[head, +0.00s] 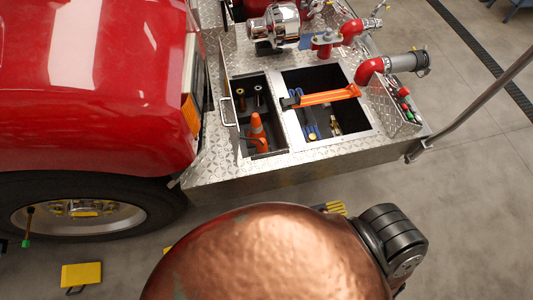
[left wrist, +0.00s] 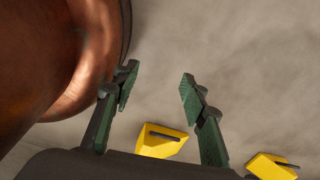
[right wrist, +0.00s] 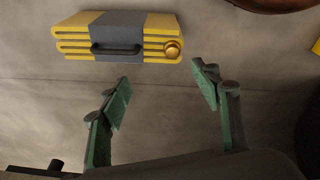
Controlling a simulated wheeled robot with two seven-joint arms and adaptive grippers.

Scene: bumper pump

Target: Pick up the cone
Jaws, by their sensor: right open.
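The orange cone (head: 257,133) stands in the narrower left compartment (head: 246,85) of the metal truck deck. It has a pale band and appears upright. Neither wrist view shows it. My left gripper (left wrist: 155,88) is open and empty, above the grey floor beside a large copper-coloured rounded object (left wrist: 45,60). My right gripper (right wrist: 160,92) is open and empty, above the floor near a yellow and grey folded block (right wrist: 120,37) with a black handle. Neither gripper can be clearly made out in the head view, and both are away from the cone.
The copper object (head: 265,255) fills the lower middle of the head view. An orange tool (head: 325,96) lies across the right compartment. A hinged handle (head: 228,111), pipes (head: 400,63) and a grey pole (head: 480,108) surround the deck. A yellow block (head: 80,273) lies by the wheel.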

